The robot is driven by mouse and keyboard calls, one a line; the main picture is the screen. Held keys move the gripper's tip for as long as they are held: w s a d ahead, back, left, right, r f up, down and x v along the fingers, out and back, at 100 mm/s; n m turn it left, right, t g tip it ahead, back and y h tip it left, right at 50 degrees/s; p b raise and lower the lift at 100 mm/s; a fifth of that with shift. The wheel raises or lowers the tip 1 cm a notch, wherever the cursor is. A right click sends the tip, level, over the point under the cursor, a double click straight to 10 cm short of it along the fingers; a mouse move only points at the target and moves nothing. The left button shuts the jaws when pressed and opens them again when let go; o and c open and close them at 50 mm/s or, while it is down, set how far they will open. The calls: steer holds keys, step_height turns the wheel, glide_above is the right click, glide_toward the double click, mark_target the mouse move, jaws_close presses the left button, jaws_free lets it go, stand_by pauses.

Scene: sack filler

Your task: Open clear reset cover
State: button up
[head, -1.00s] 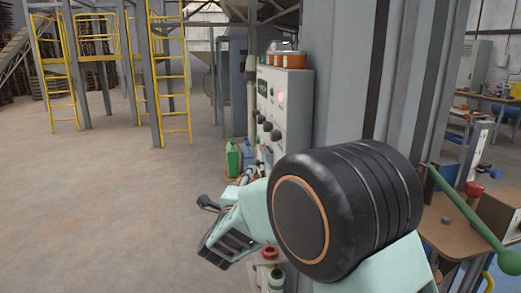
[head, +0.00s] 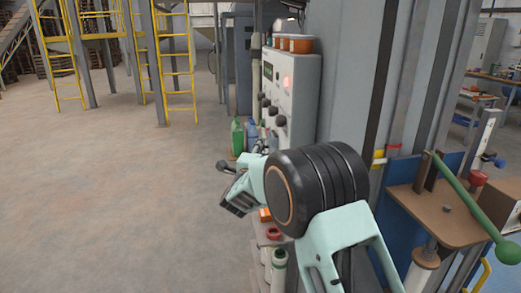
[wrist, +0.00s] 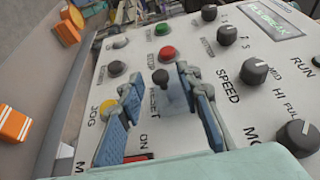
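The control panel (head: 303,100) is a light grey box face on the column in the head view, partly hidden low down by my arm. The wrist view shows it close up (wrist: 258,97). A see-through cover (wrist: 174,99) stands out from the panel by the RESET lettering, with a dark knob (wrist: 160,77) at its upper left. I cannot tell if it is lifted. My gripper (wrist: 163,112) is open, with a blue-padded finger on each side of the cover. I see no clear contact. In the head view my gripper (head: 230,187) is left of my arm.
Green (wrist: 164,53) and red (wrist: 168,53) buttons, a yellow JOG button (wrist: 107,109) and a SPEED knob (wrist: 254,71) surround the cover. Orange-and-white boxes (head: 290,43) stand on the panel top. A green lever (head: 470,200) stands at right. The floor at left is open.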

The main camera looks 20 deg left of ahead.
jaws_close()
stand_by(0.3)
stand_by(0.4)
step_height(320, 180, up, 8)
steer(key=m+g+y, duration=0.3)
steer(key=m+g, duration=0.2)
steer(key=m, duration=0.6)
steer(key=shift+s+a+r+p, duration=0.15)
steer(key=shift+a+p, duration=0.25)
steer(key=shift+p, duration=0.05)
stand_by(0.3)
